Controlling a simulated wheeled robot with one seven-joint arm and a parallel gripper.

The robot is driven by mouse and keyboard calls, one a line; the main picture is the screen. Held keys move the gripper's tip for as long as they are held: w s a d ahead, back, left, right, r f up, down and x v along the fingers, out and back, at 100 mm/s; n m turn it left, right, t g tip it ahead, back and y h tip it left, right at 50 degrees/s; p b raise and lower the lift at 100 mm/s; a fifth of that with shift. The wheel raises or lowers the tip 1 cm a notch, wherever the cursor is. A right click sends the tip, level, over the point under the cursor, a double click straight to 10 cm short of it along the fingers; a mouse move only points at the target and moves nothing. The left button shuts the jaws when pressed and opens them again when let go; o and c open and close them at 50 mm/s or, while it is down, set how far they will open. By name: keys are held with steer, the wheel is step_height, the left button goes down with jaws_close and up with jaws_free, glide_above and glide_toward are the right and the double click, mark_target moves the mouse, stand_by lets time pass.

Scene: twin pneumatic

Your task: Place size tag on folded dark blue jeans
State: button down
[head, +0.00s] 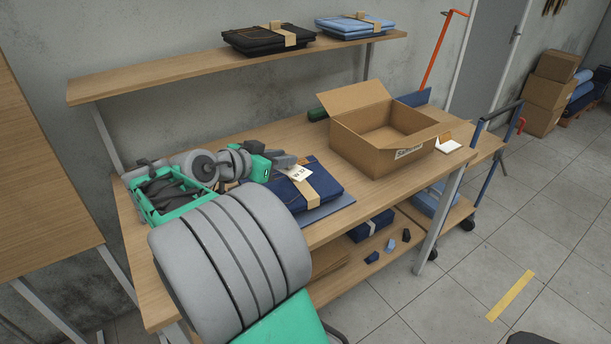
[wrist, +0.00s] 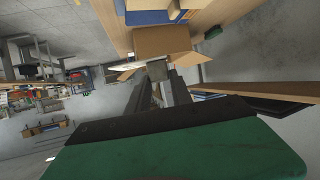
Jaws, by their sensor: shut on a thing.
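The folded dark blue jeans (head: 326,187) lie on the table with a tan band around them. My gripper (head: 297,161) is over their left part, its fingers pointing right. It is shut on the white size tag (head: 298,174), marked "W 32", which shows at the fingertips in front of the jeans. A gap between tag and jeans is hard to judge. In the wrist view, a pale piece (wrist: 157,70) sits between the fingertips, and the jeans (wrist: 150,17) show at the top.
An open cardboard box (head: 378,148) stands to the right. A green crate (head: 172,205) with dark items is at the left, close to my arm. Folded jeans lie on the upper shelf (head: 190,65). A blue mat (head: 325,210) lies under the dark blue jeans.

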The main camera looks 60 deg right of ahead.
steer(key=shift+w+d, duration=0.2)
steer(key=s+p+x, duration=0.1)
steer(key=p+x, duration=0.1)
steer(key=x, duration=0.7)
glide_above(319, 186)
step_height(319, 186, down, 6)
steer(key=shift+d+f+p, duration=0.15)
steer(key=shift+f+p, duration=0.1)
steer(key=shift+p, duration=0.2)
step_height(319, 186, down, 3)
steer(key=shift+w+r+p, duration=0.1)
steer(key=shift+p, duration=0.4)
steer(key=shift+f+b, duration=0.3)
steer(key=shift+b, duration=0.05)
steer(key=c, duration=1.1)
jaws_free()
steer(key=shift+r, duration=0.1)
steer(key=shift+c, duration=0.2)
